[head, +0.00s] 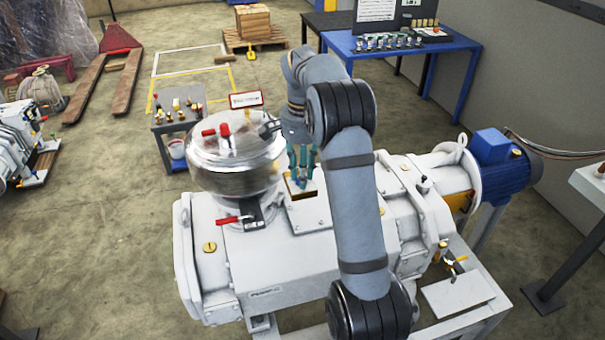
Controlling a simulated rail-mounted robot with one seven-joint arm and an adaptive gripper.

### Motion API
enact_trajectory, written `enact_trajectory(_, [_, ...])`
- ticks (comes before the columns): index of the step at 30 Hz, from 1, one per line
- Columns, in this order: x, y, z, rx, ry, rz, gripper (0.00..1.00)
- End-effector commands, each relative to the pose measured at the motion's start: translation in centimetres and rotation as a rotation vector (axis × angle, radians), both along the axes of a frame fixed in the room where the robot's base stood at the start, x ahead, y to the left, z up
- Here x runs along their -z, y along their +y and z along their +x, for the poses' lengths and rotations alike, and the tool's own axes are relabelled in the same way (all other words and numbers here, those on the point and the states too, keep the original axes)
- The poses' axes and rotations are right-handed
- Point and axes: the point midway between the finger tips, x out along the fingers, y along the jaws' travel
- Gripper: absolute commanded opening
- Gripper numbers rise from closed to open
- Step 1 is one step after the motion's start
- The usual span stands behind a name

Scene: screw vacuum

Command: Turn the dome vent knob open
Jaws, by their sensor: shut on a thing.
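The polished metal dome (238,180) sits on the left end of the white pump (290,262). Two small red fittings, one at the middle of its top (224,129) and one beside it (208,132), show there; I cannot tell which is the vent knob. A black clamp (268,128) is at the dome's right rim. My gripper (303,178), with teal fingers, points down just right of the dome, above a rectangular opening in the pump's top. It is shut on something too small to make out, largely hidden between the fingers.
A red-handled clamp (230,220) sticks out at the dome's front foot. A small grey cart (178,120) with brass parts stands behind left. A blue table (400,48) stands at the back, and a blue motor (500,160) at the right.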

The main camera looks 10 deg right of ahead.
Motion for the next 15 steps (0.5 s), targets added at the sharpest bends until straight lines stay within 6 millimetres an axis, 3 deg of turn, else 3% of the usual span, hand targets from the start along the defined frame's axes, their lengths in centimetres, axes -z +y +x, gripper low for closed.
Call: enact_trajectory(15, [-0.5, -0.06, 0.48, 0.04, -0.021, -0.002, 0.0])
